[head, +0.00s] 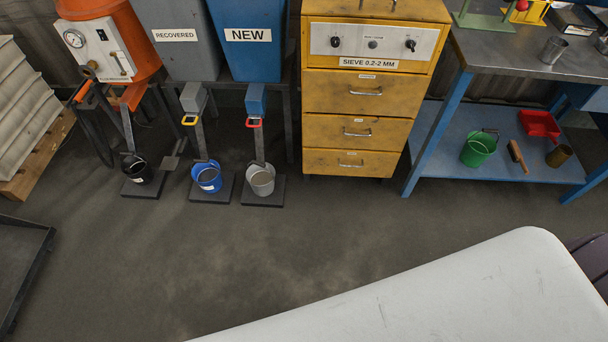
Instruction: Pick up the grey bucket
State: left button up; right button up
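The grey bucket (261,181) stands upright on a small dark floor plate (262,199) below the blue hopper labelled NEW (247,50). A chute with a red-rimmed end comes down above it. Its contents are hard to make out. Neither of my grippers shows in the head view, and nothing is touching the bucket.
A blue bucket (208,178) and a black bucket (137,168) stand to its left. The yellow sieve cabinet (365,95) stands to its right. A workbench (535,60) has a green bucket (478,149) on its lower shelf. Open floor (210,255) lies in front.

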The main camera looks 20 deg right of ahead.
aim_at(260, 176)
jog(key=i+j+z, duration=0.65)
jog(key=j, duration=0.15)
jog(key=j+z, duration=0.25)
jog(key=i+j+z, duration=0.2)
jog(key=j, duration=0.25)
jog(key=j+z, duration=0.25)
jog(key=i+j, duration=0.05)
jog(key=j, duration=0.05)
